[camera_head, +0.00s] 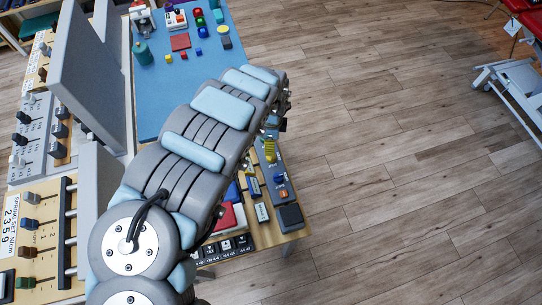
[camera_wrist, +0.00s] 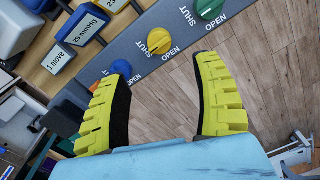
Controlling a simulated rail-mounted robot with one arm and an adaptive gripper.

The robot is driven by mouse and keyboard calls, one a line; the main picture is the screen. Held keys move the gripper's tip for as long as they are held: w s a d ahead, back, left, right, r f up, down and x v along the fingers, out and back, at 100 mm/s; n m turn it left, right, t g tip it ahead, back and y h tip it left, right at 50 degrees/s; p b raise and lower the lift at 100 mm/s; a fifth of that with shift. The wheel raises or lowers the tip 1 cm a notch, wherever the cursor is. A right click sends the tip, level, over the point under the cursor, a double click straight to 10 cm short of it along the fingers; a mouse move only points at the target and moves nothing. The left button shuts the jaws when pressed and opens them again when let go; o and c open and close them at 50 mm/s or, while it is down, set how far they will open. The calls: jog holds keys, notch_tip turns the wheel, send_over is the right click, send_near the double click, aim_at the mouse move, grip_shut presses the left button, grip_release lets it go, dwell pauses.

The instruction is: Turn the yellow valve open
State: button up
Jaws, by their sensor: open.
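The yellow valve (camera_wrist: 159,41) is a round knob on a grey strip in the wrist view. My gripper (camera_wrist: 163,72) has two yellow ribbed fingers with dark pads, spread wide and empty. In the picture the valve lies just beyond the fingertips, between their lines, with no visible contact. In the head view yellow finger parts of my gripper (camera_head: 269,150) show over the strip; I cannot make out the yellow valve there.
A green valve (camera_wrist: 209,9) and a blue valve (camera_wrist: 122,67) flank the yellow one on the same strip. Signs with mmHg readings (camera_wrist: 83,27) stand beside it. A blue mat (camera_head: 150,95) with small blocks lies farther back. Wooden floor (camera_head: 400,180) to the right is clear.

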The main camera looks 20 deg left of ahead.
notch_tip(320, 180, down, 10)
jog(key=shift+d+r+b, duration=0.1)
jog(key=shift+r+b, duration=0.05)
jog(key=shift+b, duration=0.6)
jog(key=shift+f, duration=0.45)
grip_shut()
